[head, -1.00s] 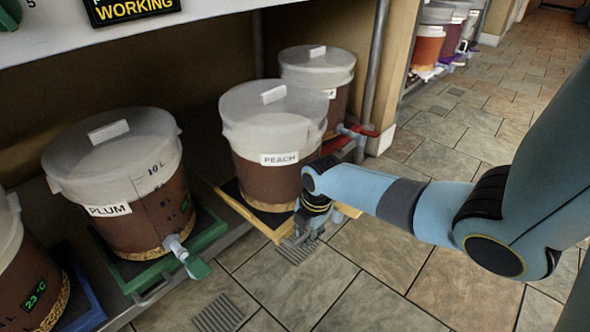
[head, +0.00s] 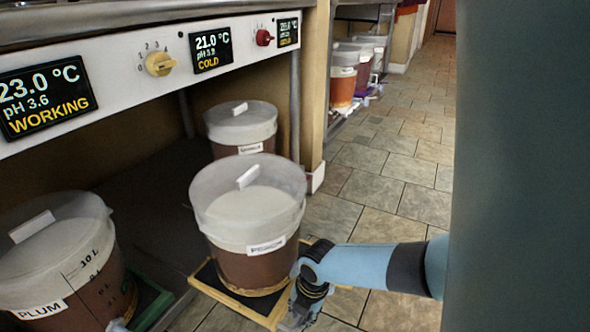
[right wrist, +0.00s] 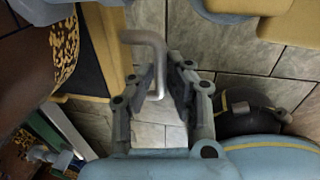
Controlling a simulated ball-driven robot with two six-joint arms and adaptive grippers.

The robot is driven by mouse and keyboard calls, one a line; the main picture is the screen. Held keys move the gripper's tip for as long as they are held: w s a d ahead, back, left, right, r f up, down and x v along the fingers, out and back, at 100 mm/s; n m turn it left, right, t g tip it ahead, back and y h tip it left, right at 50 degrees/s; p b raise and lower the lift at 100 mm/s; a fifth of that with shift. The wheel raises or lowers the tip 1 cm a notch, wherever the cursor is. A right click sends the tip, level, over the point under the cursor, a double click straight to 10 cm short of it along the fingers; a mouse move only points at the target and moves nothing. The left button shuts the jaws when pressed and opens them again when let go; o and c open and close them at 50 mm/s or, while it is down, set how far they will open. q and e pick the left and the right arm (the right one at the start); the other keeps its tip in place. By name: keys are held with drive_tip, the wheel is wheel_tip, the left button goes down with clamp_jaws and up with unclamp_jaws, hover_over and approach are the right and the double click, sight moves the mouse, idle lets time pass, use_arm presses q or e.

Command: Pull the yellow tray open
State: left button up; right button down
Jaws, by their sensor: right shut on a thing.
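The yellow tray (head: 232,302) sticks out past the front of the low shelf in the head view. My right gripper (head: 298,316) is at the tray's front, low down near the floor. In the right wrist view, the yellow tray edge (right wrist: 115,50) is beside the bent metal handle (right wrist: 155,55). My right gripper (right wrist: 162,85) is shut on this handle, with its fingers on either side.
The PLUM bucket (head: 75,265) stands on a green tray (head: 152,300) to the left. Another bucket (head: 240,130) stands behind PEACH. A shelf post (head: 295,110) and wall end are at the back right. Tiled floor (head: 385,165) is open to the right.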

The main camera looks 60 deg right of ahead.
drive_tip(key=shift+s, duration=0.1)
drive_tip(key=c, duration=1.3)
unclamp_jaws()
drive_tip(key=shift+c, duration=0.2)
wheel_tip(320, 180, up, 12)
drive_tip(key=s, duration=0.2)
drive_tip(key=shift+d+f, duration=0.1)
